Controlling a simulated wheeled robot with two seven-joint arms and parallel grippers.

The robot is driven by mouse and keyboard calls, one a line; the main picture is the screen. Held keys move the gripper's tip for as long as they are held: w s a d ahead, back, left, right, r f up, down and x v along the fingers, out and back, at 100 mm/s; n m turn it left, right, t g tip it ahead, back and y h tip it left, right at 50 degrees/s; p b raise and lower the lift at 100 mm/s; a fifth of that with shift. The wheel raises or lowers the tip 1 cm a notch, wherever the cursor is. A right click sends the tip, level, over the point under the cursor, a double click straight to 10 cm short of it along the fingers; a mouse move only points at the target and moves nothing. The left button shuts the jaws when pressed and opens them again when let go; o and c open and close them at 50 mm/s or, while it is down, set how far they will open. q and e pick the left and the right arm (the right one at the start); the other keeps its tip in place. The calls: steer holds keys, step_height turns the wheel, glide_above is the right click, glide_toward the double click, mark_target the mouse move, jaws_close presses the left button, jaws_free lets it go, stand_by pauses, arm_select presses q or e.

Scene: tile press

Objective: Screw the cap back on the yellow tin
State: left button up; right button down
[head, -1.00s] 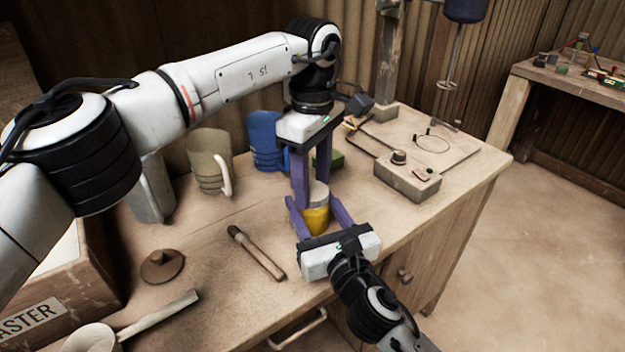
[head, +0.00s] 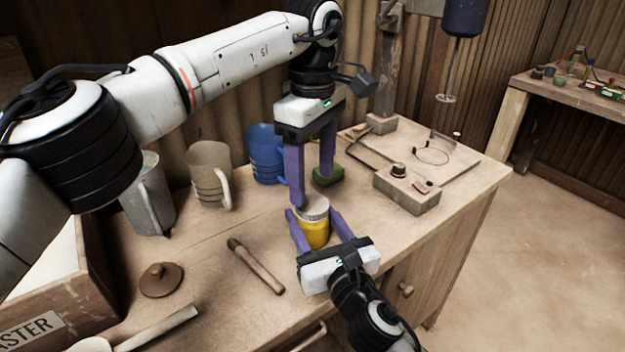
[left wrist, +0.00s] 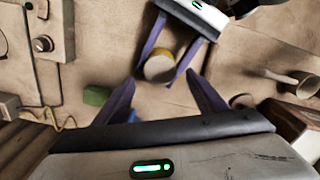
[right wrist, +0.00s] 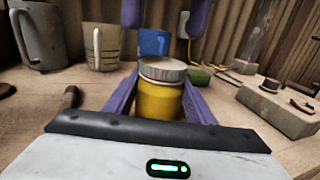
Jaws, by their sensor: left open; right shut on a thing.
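The yellow tin (head: 314,232) stands upright on the bench, and its silver-grey cap (head: 313,206) sits on top of it. In the right wrist view the tin (right wrist: 160,101) is between my fingers with the cap (right wrist: 162,69) on its mouth; I cannot tell how tightly it is seated. My right gripper (head: 314,222) is shut on the tin's body from the front. My left gripper (head: 312,192) points down just above and behind the cap, open and empty. In the left wrist view the cap (left wrist: 160,68) lies beyond the open fingers (left wrist: 165,95), apart from them.
A green sponge-like block (head: 328,176) lies behind the tin. A blue mug (head: 264,152), a beige mug (head: 207,172) and a grey jug (head: 150,200) stand at the back. A brush (head: 256,266) lies left of the tin. A control box (head: 405,190) sits to the right.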

mark_target(312, 203)
arm_select(q)
steer(key=shift+c, duration=0.2)
arm_select(e)
steer(key=shift+f, duration=0.1)
arm_select(q)
steer(key=n, duration=0.3)
steer(key=shift+r+n, duration=0.3)
steer(key=shift+r, duration=0.05)
steer(key=n, duration=0.2)
steer(key=r+n, duration=0.1)
steer(key=n, duration=0.5)
steer(key=shift+r+n, duration=0.35)
steer(key=shift+n, duration=0.05)
steer(key=n, duration=0.3)
steer(key=r+n, duration=0.1)
steer(key=n, duration=0.1)
steer(key=shift+n, duration=0.4)
steer(key=shift+f, duration=4)
